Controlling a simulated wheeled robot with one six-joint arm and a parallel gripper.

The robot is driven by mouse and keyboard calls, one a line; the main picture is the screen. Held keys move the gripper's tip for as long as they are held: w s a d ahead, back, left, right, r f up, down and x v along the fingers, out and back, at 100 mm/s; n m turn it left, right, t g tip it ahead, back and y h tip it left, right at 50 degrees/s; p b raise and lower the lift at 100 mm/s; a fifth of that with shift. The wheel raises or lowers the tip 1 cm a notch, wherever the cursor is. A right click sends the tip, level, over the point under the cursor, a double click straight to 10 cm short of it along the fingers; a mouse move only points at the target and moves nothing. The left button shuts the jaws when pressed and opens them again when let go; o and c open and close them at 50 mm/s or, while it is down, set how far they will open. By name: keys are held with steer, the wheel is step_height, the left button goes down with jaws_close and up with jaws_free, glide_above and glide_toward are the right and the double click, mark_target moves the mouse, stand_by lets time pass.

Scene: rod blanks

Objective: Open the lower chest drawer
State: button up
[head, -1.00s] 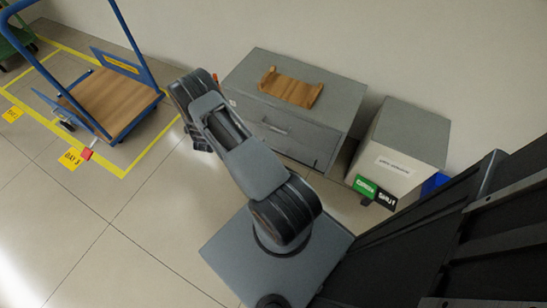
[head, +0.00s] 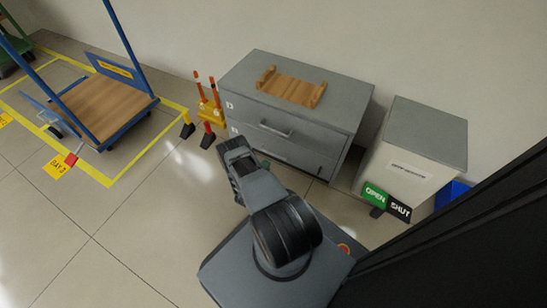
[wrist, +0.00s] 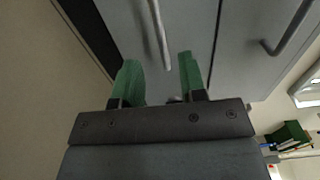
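The grey chest (head: 345,97) stands against the wall with two drawers one above the other. Its upper drawer has a bar handle (head: 275,130) and looks shut. The lower drawer (head: 312,163) looks shut too; my arm covers part of it, and its handle is hidden in the head view. In the wrist view, my gripper (wrist: 159,80) is open, its two green fingers apart. A bar handle (wrist: 160,35), apparently the lower drawer's, reaches into the gap between the fingertips; I cannot tell whether they touch. The other drawer's handle (wrist: 287,30) is to the right.
A wooden cradle (head: 291,87) lies on the chest. A yellow stand with orange-tipped posts (head: 211,110) is left of the chest. A grey-topped box (head: 425,140) with an OPEN/SHUT sign (head: 387,202) is to the right. A blue trolley (head: 108,103) stands at left. The left foreground floor is clear.

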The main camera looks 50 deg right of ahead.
mark_target(273, 155)
steer(key=b+x, duration=0.2)
steer(key=x, duration=0.6)
steer(key=shift+c, duration=0.4)
jaws_close()
